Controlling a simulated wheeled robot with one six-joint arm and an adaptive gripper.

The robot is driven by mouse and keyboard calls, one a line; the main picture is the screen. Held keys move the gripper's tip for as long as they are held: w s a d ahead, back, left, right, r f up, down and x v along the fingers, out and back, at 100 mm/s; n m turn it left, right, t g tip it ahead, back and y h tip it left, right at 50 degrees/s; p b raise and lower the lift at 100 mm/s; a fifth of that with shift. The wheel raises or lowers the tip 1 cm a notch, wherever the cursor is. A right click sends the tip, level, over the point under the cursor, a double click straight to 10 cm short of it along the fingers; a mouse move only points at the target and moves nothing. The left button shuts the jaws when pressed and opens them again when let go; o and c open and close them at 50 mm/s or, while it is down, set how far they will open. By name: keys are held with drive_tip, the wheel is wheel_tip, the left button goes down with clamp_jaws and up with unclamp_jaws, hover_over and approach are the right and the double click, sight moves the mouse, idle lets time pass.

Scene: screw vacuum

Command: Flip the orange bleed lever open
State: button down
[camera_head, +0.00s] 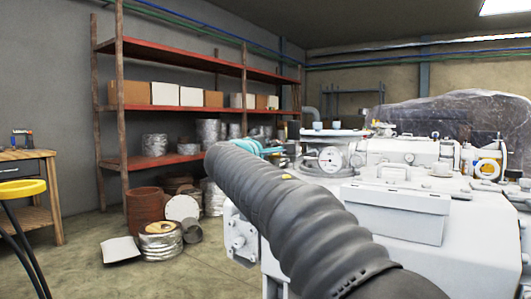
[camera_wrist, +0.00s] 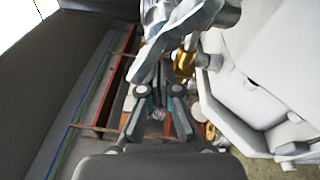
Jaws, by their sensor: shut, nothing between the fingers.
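My gripper (camera_wrist: 158,100) shows in the wrist view, its dark fingers with teal parts closed and empty. A shiny silver metal part (camera_wrist: 160,45) is just beyond the fingertips; I cannot tell whether they touch. An amber-yellow fitting (camera_wrist: 184,66) sits beside it, partly hidden by the silver part. No clear orange lever shape can be made out in either view. In the head view, the white vacuum machine (camera_head: 400,210) fills the right, with a round gauge (camera_head: 329,159) and a yellow-ringed fitting (camera_head: 487,168).
A dark corrugated hose-like shape (camera_head: 290,215) crosses the machine's front and hides part of it. White machine housing (camera_wrist: 250,70) fills the wrist view's right. Red shelving (camera_head: 190,106) with boxes stands behind, with drums and cans below. Open floor (camera_head: 165,270) lies at left.

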drive_tip(key=shift+d+b, duration=0.3)
drive_tip(key=shift+d, duration=0.45)
drive_tip(key=shift+w+d, duration=0.1)
drive_tip(key=v, duration=1.2)
